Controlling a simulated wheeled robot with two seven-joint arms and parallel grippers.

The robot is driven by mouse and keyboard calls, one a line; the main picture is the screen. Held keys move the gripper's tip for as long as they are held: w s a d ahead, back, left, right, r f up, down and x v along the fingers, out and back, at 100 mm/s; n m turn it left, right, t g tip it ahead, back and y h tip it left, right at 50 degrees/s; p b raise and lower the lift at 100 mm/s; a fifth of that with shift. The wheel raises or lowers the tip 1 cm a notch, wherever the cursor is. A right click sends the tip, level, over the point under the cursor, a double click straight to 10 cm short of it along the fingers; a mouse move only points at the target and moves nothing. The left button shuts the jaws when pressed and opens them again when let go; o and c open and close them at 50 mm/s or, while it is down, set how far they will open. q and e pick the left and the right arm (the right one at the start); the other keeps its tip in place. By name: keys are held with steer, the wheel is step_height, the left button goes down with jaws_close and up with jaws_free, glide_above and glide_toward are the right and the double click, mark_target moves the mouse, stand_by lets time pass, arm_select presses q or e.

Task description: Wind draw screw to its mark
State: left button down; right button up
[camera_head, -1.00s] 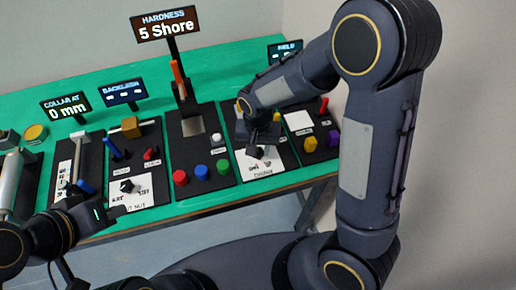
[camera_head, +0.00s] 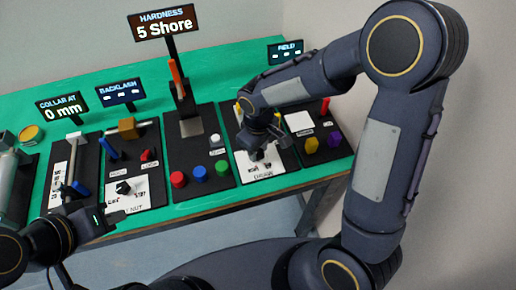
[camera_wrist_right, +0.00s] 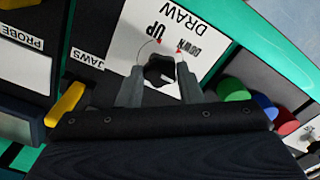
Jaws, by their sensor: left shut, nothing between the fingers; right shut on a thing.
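The draw screw's black knob (camera_wrist_right: 160,71) sits on a white plate (camera_wrist_right: 205,22) marked DRAW, UP and DOWN, with red arrow tips, in the right wrist view. My right gripper (camera_wrist_right: 160,85) is shut on this knob, one finger on each side. In the head view my right gripper (camera_head: 257,152) reaches down onto the draw panel and hides most of the knob. My left gripper (camera_head: 120,214) is shut and empty at the lower left, in front of the table's near edge. No mark for the screw can be made out.
The hardness panel (camera_head: 202,155) with red, blue and green buttons is left of the draw panel. Right of it is a panel with yellow (camera_head: 311,145) and purple knobs. A yellow handle (camera_wrist_right: 66,103) is close to my right gripper. Signs stand behind.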

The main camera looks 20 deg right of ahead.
mark_target(259, 152)
steer(key=n, duration=0.6)
steer(key=n+p, duration=0.1)
steer(key=n, duration=0.5)
steer(key=shift+n, duration=0.3)
stand_by(0.4)
steer(key=o, duration=1)
steer(key=shift+c, duration=0.2)
step_height(259, 152, up, 8)
steer(key=shift+f, duration=0.1)
